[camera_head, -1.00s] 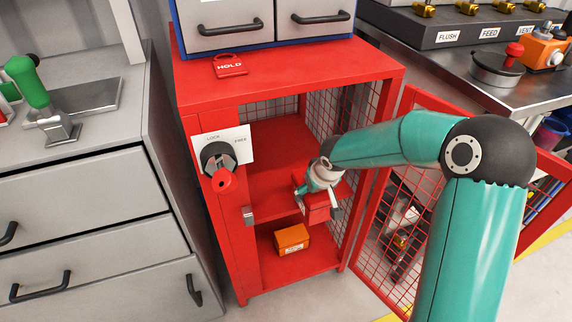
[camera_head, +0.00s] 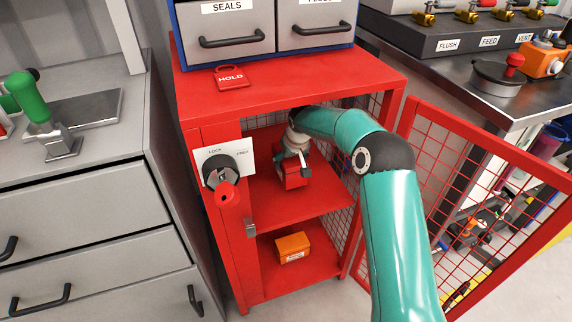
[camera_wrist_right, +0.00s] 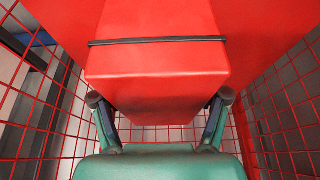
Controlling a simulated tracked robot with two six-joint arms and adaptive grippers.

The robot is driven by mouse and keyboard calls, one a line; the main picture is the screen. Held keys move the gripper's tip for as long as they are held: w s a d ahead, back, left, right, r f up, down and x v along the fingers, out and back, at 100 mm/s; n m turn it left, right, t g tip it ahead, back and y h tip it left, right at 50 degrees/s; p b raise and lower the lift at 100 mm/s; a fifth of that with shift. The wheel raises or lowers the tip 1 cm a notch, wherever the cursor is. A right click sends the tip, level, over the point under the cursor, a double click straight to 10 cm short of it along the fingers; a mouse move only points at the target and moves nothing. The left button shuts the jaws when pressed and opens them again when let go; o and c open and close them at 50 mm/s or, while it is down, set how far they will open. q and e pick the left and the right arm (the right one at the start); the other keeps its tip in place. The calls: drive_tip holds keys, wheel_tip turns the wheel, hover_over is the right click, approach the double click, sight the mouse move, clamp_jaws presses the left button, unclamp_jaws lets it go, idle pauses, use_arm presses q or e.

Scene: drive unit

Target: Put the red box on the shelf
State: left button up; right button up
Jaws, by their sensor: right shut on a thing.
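The red box (camera_head: 291,180) is inside the red cabinet, at the level of its middle shelf (camera_head: 300,208). I cannot tell whether its underside touches the shelf. My right gripper (camera_head: 295,162) reaches in through the open front and is shut on the box. In the right wrist view the box (camera_wrist_right: 155,75) has a dark band across it and sits between the two fingers of the right gripper (camera_wrist_right: 160,105). My left gripper is not in view.
The mesh door (camera_head: 480,200) stands open at the right. An orange box (camera_head: 292,247) lies on the cabinet floor below. A lock knob (camera_head: 221,170) is on the left front post. Mesh side walls (camera_wrist_right: 45,95) flank the gripper closely.

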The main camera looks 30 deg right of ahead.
drive_tip(key=shift+w+d+r, duration=0.1)
drive_tip(key=shift+w+d, duration=0.15)
drive_tip(key=shift+w, duration=0.75)
drive_tip(key=shift+w+f, duration=0.1)
drive_tip(key=shift+f, duration=0.15)
wheel_tip(320, 180, down, 3)
drive_tip(key=shift+f+b, duration=0.1)
drive_tip(key=shift+b, duration=0.5)
drive_tip(key=o, duration=1.5)
drive_tip(key=shift+o, duration=0.2)
